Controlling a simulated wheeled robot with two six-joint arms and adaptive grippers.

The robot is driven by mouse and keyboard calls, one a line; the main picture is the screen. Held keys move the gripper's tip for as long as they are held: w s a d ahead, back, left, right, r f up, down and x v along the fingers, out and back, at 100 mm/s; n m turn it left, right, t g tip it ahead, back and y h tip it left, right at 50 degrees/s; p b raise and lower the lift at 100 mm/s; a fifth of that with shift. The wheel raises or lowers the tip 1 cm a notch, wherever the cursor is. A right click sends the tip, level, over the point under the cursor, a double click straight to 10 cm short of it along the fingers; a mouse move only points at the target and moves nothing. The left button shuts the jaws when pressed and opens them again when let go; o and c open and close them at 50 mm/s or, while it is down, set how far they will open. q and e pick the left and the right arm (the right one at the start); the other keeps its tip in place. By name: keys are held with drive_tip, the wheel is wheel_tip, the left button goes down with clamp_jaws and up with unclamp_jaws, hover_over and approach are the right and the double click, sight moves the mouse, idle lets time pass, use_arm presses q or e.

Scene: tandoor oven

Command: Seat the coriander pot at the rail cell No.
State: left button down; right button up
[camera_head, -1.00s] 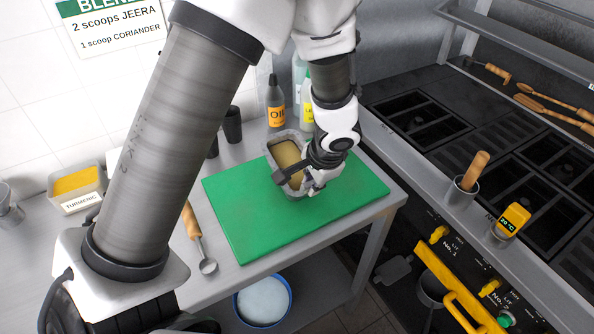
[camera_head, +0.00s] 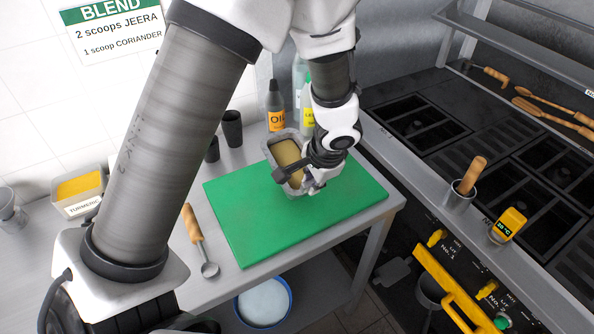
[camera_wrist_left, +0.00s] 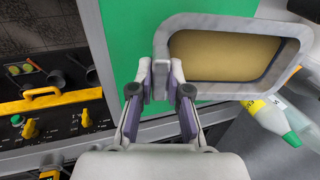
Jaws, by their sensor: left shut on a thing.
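A grey rectangular pot (camera_head: 271,149) with tan powder in it is at the back of the green board (camera_head: 240,205). I take it for the coriander pot, but no label on it shows. My left gripper (camera_head: 300,182) is shut on the near wall of the pot. In the left wrist view the fingers (camera_wrist_left: 160,78) pinch the pot's rim (camera_wrist_left: 225,20) from both sides. I cannot tell whether the pot's bottom touches the board. No rail cell marking can be read. My right gripper does not show.
A turmeric pot (camera_head: 84,207) stands at the left by the wall. A scoop (camera_head: 196,238) lies left of the board. Dark cups (camera_head: 232,128), an oil bottle (camera_head: 276,105) and another bottle (camera_head: 307,123) stand behind. The black grill range (camera_head: 440,120) is at the right.

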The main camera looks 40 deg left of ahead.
use_arm(q)
drive_tip(key=shift+r, duration=0.1)
idle(0.4)
drive_tip(key=shift+r+p, duration=1.7)
drive_tip(key=shift+r, duration=0.3)
drive_tip(key=shift+f, duration=0.15)
